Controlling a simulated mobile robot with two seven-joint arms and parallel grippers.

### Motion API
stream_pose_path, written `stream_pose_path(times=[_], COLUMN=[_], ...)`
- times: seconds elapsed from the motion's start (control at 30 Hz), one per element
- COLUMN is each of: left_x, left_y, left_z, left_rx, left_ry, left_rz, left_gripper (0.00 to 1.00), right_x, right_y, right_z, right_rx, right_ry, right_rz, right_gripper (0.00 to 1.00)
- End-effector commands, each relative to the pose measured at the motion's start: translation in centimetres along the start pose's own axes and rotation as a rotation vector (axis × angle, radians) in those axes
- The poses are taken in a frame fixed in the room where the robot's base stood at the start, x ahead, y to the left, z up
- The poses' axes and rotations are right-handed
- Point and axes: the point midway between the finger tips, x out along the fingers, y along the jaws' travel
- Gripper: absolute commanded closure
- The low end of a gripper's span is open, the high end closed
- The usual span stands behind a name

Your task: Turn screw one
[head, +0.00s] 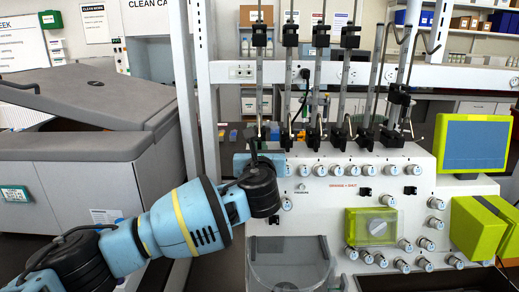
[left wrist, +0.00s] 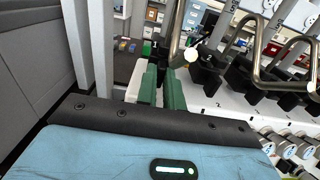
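The white cell processor (head: 330,192) carries a row of numbered round knobs and a row of black clamps on upright rods. I cannot tell for sure which part is screw one; the leftmost clamp is partly hidden behind my left gripper. My left gripper (head: 262,150) is at the upper left corner of the processor, in front of the leftmost rod. In the left wrist view its green fingers (left wrist: 160,86) show side by side, with a dark part between or just beyond their tips. Whether they touch it is unclear. My right gripper is not in view.
A green-framed monitor (head: 475,143) stands at the right of the processor. A green-framed box (head: 370,226) is on its front. A clear container (head: 290,265) is below. A grey cabinet (head: 90,150) stands at left. Metal hooks (left wrist: 260,50) hang close to the gripper's right.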

Motion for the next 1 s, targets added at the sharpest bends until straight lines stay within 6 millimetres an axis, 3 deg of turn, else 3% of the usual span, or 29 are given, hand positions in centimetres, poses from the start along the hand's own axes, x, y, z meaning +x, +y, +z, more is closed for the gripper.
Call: stream_pose_path(times=[0.37,1.0], left_x=[-0.01,-0.04], left_y=[0.02,0.09], left_z=[-0.07,-0.11], left_rx=[-0.043,-0.474], left_ry=[0.001,0.002], left_rz=[0.001,0.000], left_gripper=[1.00,1.00], right_x=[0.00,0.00], right_y=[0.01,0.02], right_z=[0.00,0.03], right_rx=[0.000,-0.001], right_ry=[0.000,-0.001], right_rz=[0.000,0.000], right_gripper=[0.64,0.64])
